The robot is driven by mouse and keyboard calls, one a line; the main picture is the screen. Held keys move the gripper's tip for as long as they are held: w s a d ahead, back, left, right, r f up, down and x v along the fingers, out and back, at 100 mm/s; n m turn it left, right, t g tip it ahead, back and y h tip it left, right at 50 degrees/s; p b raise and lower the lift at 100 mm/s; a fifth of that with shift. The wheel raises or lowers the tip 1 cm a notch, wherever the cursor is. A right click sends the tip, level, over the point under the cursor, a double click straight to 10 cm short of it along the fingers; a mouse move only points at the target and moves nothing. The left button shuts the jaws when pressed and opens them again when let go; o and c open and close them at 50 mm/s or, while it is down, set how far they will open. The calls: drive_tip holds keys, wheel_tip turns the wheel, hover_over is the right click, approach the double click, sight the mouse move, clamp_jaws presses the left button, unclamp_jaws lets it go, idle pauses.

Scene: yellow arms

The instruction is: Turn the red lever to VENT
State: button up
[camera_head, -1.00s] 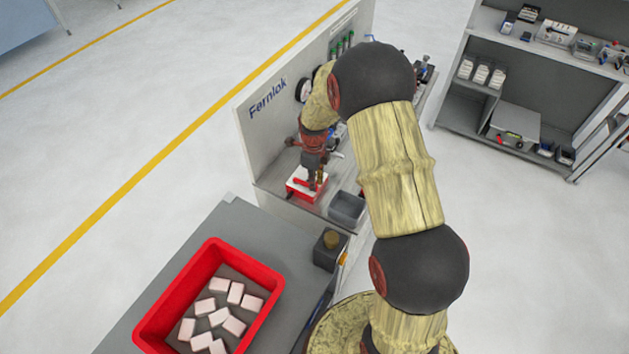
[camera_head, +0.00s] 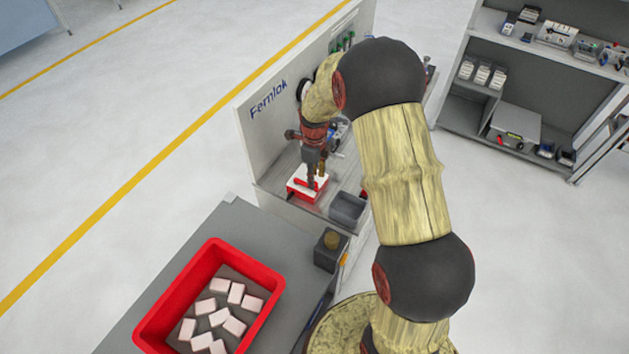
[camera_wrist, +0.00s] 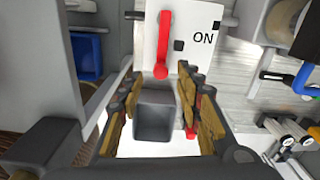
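The red lever (camera_wrist: 164,45) stands on a white plate (camera_wrist: 183,38) in the wrist view, its round end towards my fingers. The label "ON" is to its right; I see no VENT label. In the head view the white-topped red box (camera_head: 301,192) sits on the bench under my gripper (camera_head: 315,180), which partly hides it. In the wrist view my gripper (camera_wrist: 160,112) has its fingers spread, below the lever in the picture. A dark grey block (camera_wrist: 155,118) shows between the fingers; I cannot tell whether they touch it.
A grey bin (camera_head: 348,207) stands right of the red box. The "Fernlok" panel (camera_head: 255,135) rises behind, with a gauge (camera_head: 304,88). A red crate (camera_head: 170,312) with several pale blocks is on the near table. A blue bin (camera_wrist: 88,55) shows left in the wrist view.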

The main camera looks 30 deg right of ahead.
wheel_tip(320, 180, up, 9)
idle(0.3)
